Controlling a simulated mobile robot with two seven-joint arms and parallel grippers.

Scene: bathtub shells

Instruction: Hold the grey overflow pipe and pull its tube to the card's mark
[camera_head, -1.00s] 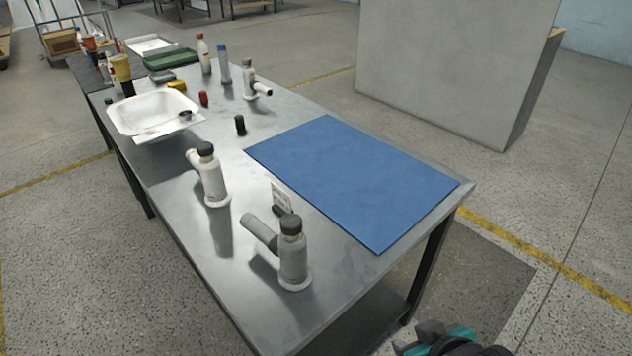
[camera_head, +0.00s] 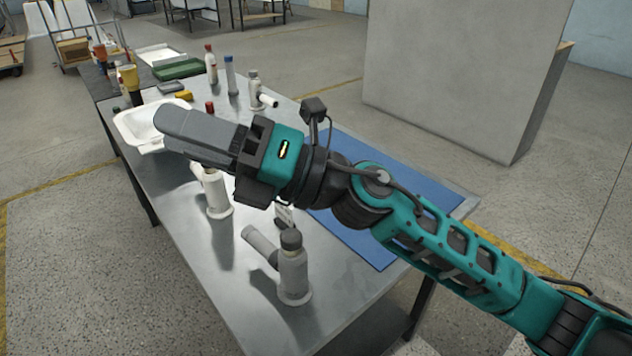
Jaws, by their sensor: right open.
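The grey overflow pipe (camera_head: 293,276) stands upright near the front edge of the steel table. It has a dark cap, and its grey tube (camera_head: 260,246) sticks out to the upper left. A small card (camera_head: 284,214) stands just behind it, partly covered by my arm; its mark is too small to make out. My right gripper (camera_head: 168,128) is open and empty. It reaches in from the right, above the table, pointing left over the white basin, apart from the grey pipe. My left gripper is not in view.
A whiter pipe (camera_head: 217,196) stands behind the grey one, partly hidden by my gripper. Another pipe (camera_head: 255,90), bottles and a green tray (camera_head: 178,69) are farther back. The white basin (camera_head: 135,124) and blue mat (camera_head: 375,235) are partly covered. Bare steel lies left of the grey pipe.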

